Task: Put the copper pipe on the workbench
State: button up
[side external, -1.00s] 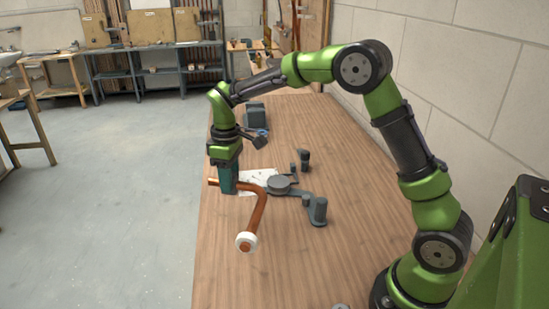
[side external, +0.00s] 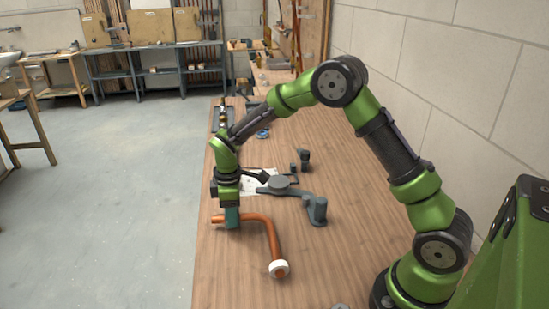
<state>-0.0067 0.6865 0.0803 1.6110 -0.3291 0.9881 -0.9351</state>
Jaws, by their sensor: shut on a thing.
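The copper pipe (side external: 271,236) is bent and has a white ring at its near end. My gripper (side external: 232,222) is shut on its straight part, near the left end. The pipe lies level, at or just above the top of the wooden workbench (side external: 330,265); I cannot tell whether it touches.
A grey pipe-bender-like tool (side external: 290,187) lies right of my gripper, with a white sheet (side external: 259,181) beside it. A small dark fitting (side external: 304,160) and a blue ring (side external: 263,133) are farther back. The bench front is mostly clear; its left edge is close to the pipe.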

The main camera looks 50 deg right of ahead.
jog(key=shift+f, duration=0.25)
jog(key=shift+f, duration=0.15)
jog(key=o, duration=1.2)
